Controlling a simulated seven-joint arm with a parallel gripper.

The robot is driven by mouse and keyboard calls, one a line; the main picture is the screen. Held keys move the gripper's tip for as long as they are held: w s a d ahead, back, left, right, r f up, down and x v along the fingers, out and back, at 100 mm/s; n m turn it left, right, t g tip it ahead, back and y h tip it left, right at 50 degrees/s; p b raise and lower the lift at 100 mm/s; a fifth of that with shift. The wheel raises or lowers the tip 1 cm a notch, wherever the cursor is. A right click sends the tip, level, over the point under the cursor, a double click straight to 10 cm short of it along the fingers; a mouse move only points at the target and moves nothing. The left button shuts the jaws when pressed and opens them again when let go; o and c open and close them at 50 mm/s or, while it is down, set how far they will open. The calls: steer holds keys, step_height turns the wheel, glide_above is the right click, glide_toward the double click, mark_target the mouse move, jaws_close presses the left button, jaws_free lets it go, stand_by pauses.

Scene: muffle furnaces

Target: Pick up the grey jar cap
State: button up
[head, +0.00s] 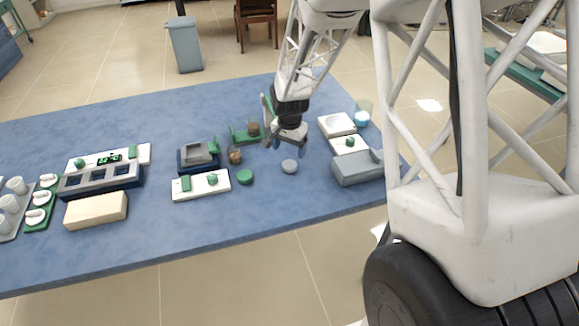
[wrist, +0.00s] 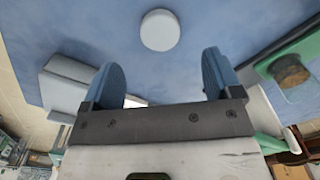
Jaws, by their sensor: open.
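The grey jar cap (head: 289,166) is a small round disc lying flat on the blue table, right of a green round cap (head: 245,177). It also shows in the wrist view as a pale grey disc (wrist: 160,30), ahead of the fingers and roughly centred between them. My gripper (head: 288,140) is above the table, a little behind the cap in the head view. In the wrist view its two blue fingers (wrist: 162,75) are spread apart with nothing between them. The cap is apart from the fingers.
A grey block-shaped container (head: 357,168) stands right of the cap. A green holder with a brown cork (head: 245,134) and a small cork-topped jar (head: 235,156) stand to the left. A white plate with green parts (head: 201,187) lies further left. The table around the cap is clear.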

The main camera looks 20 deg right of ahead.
mark_target(289, 164)
steer(key=shift+f, duration=1.05)
steer(key=shift+f, duration=0.1)
steer(key=shift+f, duration=2.5)
steer(key=c, duration=1)
steer(key=shift+r, duration=0.15)
